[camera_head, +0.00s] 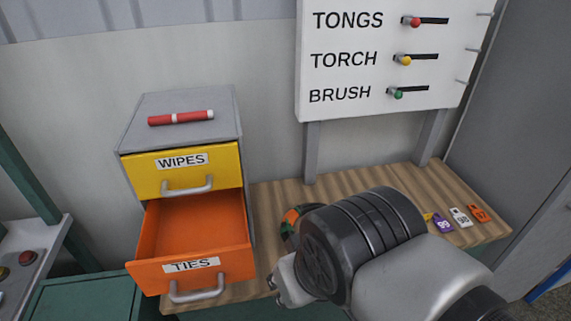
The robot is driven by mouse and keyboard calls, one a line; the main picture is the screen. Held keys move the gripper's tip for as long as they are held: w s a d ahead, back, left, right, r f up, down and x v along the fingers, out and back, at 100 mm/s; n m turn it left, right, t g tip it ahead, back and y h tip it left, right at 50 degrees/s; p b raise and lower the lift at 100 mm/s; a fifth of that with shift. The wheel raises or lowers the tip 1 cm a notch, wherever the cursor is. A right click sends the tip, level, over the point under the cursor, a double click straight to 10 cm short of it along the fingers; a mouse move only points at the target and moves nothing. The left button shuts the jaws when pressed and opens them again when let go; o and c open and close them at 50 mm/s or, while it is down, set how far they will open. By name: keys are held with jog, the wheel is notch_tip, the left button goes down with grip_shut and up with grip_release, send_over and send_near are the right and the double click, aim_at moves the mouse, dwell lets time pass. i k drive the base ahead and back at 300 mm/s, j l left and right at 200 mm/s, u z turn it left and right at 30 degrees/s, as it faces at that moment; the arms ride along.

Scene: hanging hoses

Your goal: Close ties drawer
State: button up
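The orange ties drawer (191,272) is pulled open at the bottom of a small grey cabinet (229,103). Its label reads TIES, and the inside that shows looks empty. Its silver handle (197,293) is on the front face. My gripper (278,289) is at the right of the drawer, close to its front right corner and apart from the handle in the picture. My own wrist hides most of the gripper, so its opening cannot be made out.
The yellow WIPES drawer (183,170) above is shut. A red marker-like stick (180,118) lies on the cabinet. Several coloured tags (460,216) lie on the wooden bench (350,178). An orange, green and black item (290,222) is partly behind my wrist. A labelled board (385,60) stands behind.

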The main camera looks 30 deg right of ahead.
aim_at(202, 240)
jog(key=k+u, duration=0.2)
jog(key=u, duration=0.15)
jog(key=k+u, duration=0.25)
jog(key=u, duration=0.15)
